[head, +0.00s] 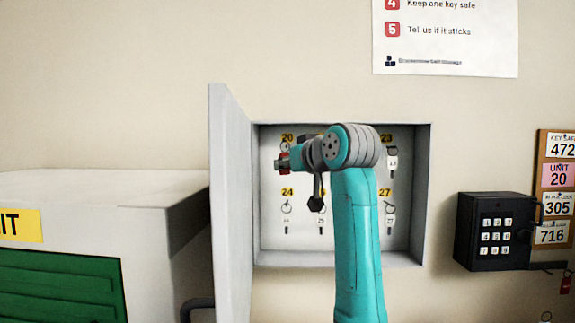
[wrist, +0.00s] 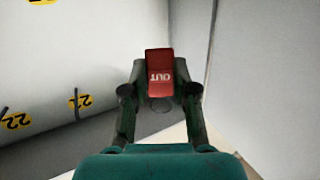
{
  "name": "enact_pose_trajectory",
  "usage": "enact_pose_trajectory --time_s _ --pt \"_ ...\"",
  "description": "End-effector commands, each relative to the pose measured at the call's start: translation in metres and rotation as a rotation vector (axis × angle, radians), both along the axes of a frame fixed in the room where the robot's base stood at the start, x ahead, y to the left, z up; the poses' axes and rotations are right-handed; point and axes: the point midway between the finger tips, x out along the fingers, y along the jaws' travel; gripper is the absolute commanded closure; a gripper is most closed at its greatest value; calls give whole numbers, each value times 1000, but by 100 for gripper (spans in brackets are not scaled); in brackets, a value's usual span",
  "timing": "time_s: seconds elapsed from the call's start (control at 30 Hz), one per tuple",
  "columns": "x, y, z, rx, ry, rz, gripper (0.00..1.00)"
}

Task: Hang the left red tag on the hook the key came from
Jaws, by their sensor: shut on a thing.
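My gripper (head: 281,163) is inside the open key cabinet (head: 424,190), at the upper left below the yellow label 20 (head: 287,138). It is shut on a red tag (wrist: 159,67), whose white letters read OUT upside down in the wrist view. The tag stands up between the fingertips. In the head view the tag (head: 285,158) shows as a small red patch by the label 20. I cannot tell whether it touches the hook there. My arm hides the upper middle of the cabinet. Another red tag (head: 566,285) hangs at the far right below the board.
Keys hang under labels 23 (head: 386,138), 24 (head: 287,192) and 27 (head: 384,192). The cabinet door (head: 230,200) stands open at left, close to my gripper. A black keypad box (head: 493,231) and a board with number cards (head: 556,190) are at right.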

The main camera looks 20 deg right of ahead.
Motion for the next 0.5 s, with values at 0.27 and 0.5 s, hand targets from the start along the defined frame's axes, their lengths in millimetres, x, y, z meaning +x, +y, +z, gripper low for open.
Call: enact_pose_trajectory --time_s 0.27,0.5 --pt "14 -5 -1 0 0 0 92" --pt "25 -9 -2 0 0 0 92"
